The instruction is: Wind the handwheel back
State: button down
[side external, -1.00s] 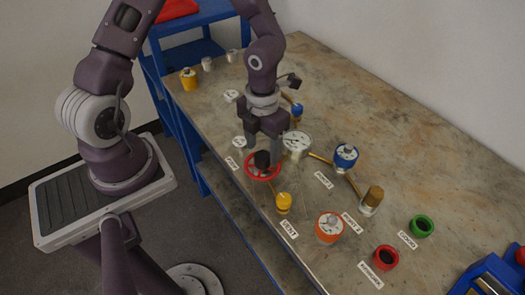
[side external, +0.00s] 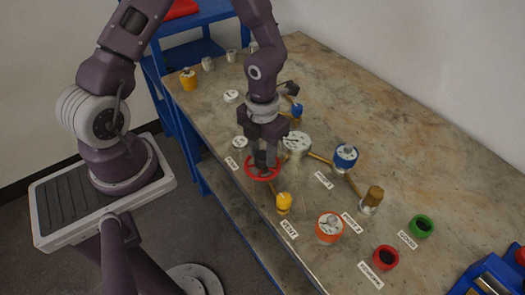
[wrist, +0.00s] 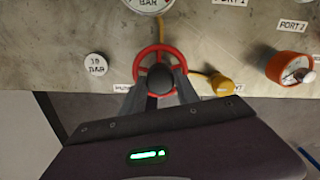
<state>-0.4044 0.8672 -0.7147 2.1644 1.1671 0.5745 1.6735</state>
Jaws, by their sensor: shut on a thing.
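The red handwheel (side external: 262,167) with a dark hub stands near the front edge of the table. It also shows in the wrist view (wrist: 160,52), its dark hub (wrist: 160,77) between my fingers. My gripper (side external: 265,158) points down at the wheel and is shut on the hub. In the wrist view my gripper (wrist: 160,82) has a finger on each side of the hub, inside the red rim. The fingers hide part of the near rim.
A yellow knob (side external: 284,203) and an orange-rimmed gauge (side external: 329,227) stand right of the wheel. A large white gauge (side external: 297,143) is close behind it. A blue-topped vessel (side external: 345,156), a brass fitting (side external: 372,197), a red ring (side external: 386,257) and a green ring (side external: 421,226) stand farther right.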

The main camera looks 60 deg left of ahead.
jog(key=n, duration=1.1)
jog(key=shift+n, duration=0.4)
jog(key=n, duration=1.1)
jog(key=shift+n, duration=0.4)
jog(key=c, duration=0.9)
grip_release()
jog(key=shift+r, duration=0.15)
